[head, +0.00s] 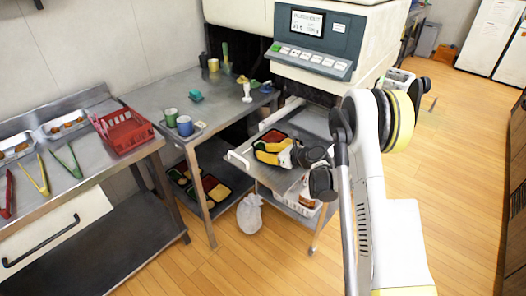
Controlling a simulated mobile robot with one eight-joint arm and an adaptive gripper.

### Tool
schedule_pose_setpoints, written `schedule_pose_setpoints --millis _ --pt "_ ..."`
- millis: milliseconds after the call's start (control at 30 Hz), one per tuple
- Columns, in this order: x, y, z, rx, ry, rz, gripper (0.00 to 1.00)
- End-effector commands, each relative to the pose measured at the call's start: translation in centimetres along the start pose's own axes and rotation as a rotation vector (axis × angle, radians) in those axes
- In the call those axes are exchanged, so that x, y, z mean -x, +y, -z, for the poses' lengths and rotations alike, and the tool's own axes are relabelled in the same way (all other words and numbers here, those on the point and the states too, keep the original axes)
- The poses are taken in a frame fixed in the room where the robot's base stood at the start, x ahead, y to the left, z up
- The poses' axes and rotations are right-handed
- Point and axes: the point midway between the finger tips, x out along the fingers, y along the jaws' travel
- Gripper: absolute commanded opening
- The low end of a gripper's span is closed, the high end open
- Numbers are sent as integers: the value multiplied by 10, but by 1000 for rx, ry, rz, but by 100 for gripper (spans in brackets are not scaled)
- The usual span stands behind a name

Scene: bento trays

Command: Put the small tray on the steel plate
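A small dark tray with red and green compartments (272,135) shows in the head view, at the pulled-out steel plate (283,182) below the white machine. My gripper (260,152), with yellow fingers, is over the near part of this tray and hides much of it. The fingers look slightly apart. I cannot tell whether they grip the tray's edge, or whether the tray rests on the plate or is just above it.
A steel table (150,95) left of the plate holds a green cup (171,117) and a blue cup (185,126). Several compartment trays (212,187) lie on its lower shelf. A red basket (123,131) and tongs sit on the left counter. A white bag (249,214) is below.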

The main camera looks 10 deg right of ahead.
Motion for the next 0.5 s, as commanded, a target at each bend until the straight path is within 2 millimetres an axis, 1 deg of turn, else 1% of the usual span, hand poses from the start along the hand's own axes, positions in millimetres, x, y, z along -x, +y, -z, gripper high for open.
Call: schedule_pose_setpoints --millis 33,300,400,500 --pt "11 -1 -4 -1 0 2 27" --pt "73 -1 -4 -2 0 3 27" --pt "90 -1 -3 -2 0 3 27" --pt "102 -1 -2 -2 -1 2 27"
